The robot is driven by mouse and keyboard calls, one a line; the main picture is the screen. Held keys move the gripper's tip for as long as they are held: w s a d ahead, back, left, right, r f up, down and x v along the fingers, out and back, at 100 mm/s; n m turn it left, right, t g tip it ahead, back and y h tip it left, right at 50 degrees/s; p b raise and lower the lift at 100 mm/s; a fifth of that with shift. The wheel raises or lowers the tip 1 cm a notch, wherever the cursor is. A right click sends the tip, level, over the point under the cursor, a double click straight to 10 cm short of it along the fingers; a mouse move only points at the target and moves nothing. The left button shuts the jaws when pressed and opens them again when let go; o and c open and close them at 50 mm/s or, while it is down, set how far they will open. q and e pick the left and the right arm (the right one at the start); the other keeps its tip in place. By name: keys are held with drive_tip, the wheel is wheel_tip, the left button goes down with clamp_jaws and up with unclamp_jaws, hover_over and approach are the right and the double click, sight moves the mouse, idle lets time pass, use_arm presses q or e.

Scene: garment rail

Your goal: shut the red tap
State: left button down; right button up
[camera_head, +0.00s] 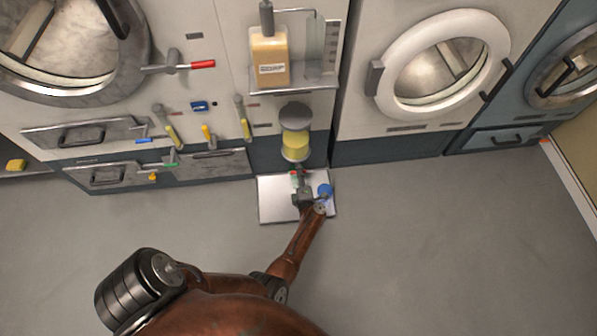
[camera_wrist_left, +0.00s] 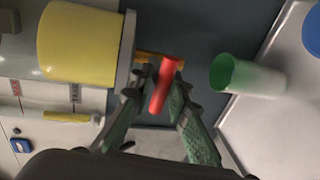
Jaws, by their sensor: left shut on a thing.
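The red tap (camera_wrist_left: 165,84) shows as a red handle between the fingers of my left gripper (camera_wrist_left: 158,95) in the wrist view. The gripper is shut on this handle. In the head view my left gripper (camera_head: 300,186) is below a container of yellow liquid (camera_head: 296,145), which also shows in the wrist view (camera_wrist_left: 80,45). The tap is mostly hidden there by the gripper. A yellow-orange part (camera_wrist_left: 150,57) shows behind the handle. Whether the tap is open or closed cannot be told. My right gripper is not in view.
A metal tray (camera_head: 275,198) lies on the floor under the container, with a blue round thing (camera_head: 325,190) on it. A green and white cup (camera_wrist_left: 245,78) is close to the gripper's right. A soap bottle (camera_head: 270,58) stands on a shelf above. Open floor lies in front.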

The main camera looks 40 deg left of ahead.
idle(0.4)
use_arm(q)
drive_tip(key=c, duration=1.8)
unclamp_jaws()
